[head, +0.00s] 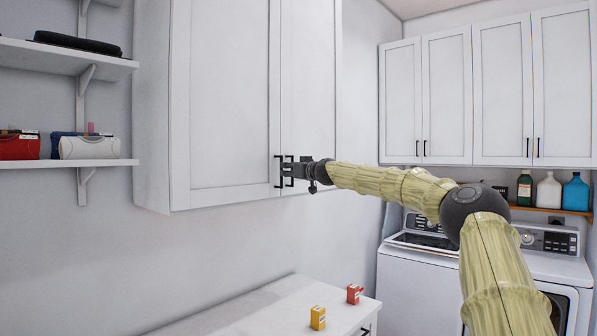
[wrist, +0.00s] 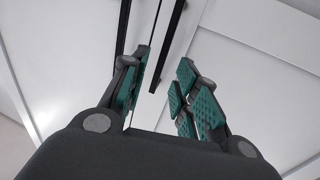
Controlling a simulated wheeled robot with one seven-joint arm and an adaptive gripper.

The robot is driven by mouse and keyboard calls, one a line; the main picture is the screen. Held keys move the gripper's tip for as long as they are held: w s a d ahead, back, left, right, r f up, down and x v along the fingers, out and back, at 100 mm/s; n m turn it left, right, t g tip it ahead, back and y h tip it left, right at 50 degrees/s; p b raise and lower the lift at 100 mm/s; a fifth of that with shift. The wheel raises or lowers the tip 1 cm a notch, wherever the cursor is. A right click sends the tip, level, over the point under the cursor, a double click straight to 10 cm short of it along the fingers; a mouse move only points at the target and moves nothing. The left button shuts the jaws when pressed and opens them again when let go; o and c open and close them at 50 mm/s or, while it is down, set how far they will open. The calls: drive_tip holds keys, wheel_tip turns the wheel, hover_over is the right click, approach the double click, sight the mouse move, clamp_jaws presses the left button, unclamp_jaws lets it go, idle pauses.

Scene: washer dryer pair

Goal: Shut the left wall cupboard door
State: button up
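The white wall cupboard on the left has a wide left door (head: 228,95) and a narrower-looking right door (head: 308,85). Both look shut or nearly flush; I cannot tell whether a small gap remains. Two dark bar handles stand side by side at the lower meeting edges, the left handle (head: 277,171) and the right one partly behind my gripper (head: 291,170). In the wrist view my gripper (wrist: 162,95) is open, its green-padded fingers apart. A dark handle (wrist: 171,42) shows between and beyond them; I cannot tell whether a finger touches it.
Open shelves (head: 70,162) with boxes are at the left. Below is a white counter (head: 270,305) with a yellow box (head: 318,317) and a red box (head: 354,293). More wall cupboards (head: 447,95) hang above the washer and dryer (head: 420,290) at the right.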

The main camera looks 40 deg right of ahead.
drive_tip(key=shift+s+a, duration=0.15)
drive_tip(key=shift+s, duration=2.65)
